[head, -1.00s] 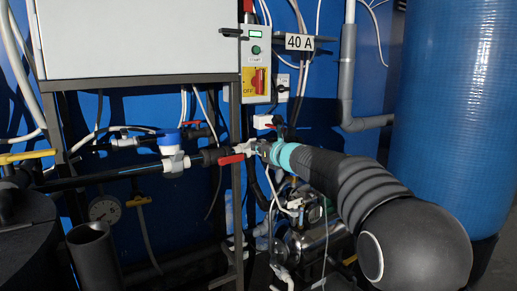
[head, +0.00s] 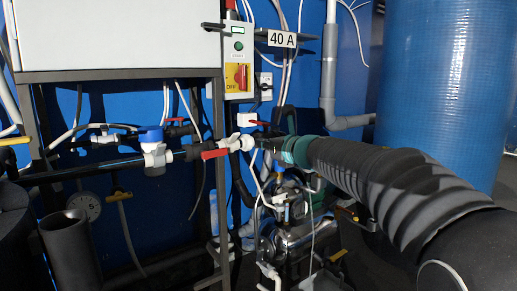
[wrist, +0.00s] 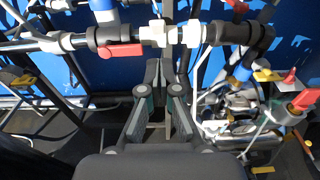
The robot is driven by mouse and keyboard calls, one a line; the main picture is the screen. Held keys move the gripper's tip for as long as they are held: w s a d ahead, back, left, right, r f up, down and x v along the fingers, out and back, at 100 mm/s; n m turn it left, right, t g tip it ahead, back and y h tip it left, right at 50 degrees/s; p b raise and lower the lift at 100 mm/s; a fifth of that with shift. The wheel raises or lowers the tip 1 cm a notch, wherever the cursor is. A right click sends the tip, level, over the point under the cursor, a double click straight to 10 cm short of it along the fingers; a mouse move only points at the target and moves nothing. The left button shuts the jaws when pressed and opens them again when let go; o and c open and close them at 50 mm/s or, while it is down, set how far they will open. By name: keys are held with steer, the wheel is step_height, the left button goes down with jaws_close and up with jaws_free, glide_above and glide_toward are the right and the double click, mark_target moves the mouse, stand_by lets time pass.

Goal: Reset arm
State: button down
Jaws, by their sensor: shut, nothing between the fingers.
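My gripper (wrist: 161,92) shows in the wrist view with its two dark fingers shut together and nothing between them. It points at the pipework, just below a horizontal black and white pipe (wrist: 153,33). In the head view my black ribbed arm reaches in from the lower right. Its teal band lies beside the pipe's right end, and the gripper beyond it is mostly hidden. A red-handled valve (head: 222,151) sits on the pipe left of the arm's end; the red handle (wrist: 120,50) also shows in the wrist view.
A white cabinet (head: 118,35) on a dark frame stands upper left. A switch box (head: 238,60) with a green button and a 40 A sign (head: 282,39) are on the blue wall. A large blue tank (head: 440,85) stands right. A metal pump (head: 292,238), hoses and cables crowd below.

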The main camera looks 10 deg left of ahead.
steer(key=w+d+f+m+t+h, duration=0.25)
steer(key=d+f+m+h, duration=0.45)
steer(key=m, duration=0.7)
steer(key=s+d+f+m+g+h, duration=0.3)
steer(key=s+d+f+m+h, duration=0.3)
steer(key=d+m, duration=0.7)
steer(key=s+d+f+m+g, duration=0.2)
steer(key=s+f+m+g, duration=0.15)
steer(key=s+m, duration=0.45)
steer(key=s+d+f+m+g, duration=0.25)
steer(key=s+f+m, duration=0.2)
steer(key=s, duration=0.85)
steer(key=s+f+m+y+p, duration=0.1)
steer(key=s+m, duration=0.4)
steer(key=s, duration=1.2)
steer(key=shift+d+f+y, duration=0.3)
steer(key=shift+d+f, duration=0.05)
steer(key=shift+f, duration=0.25)
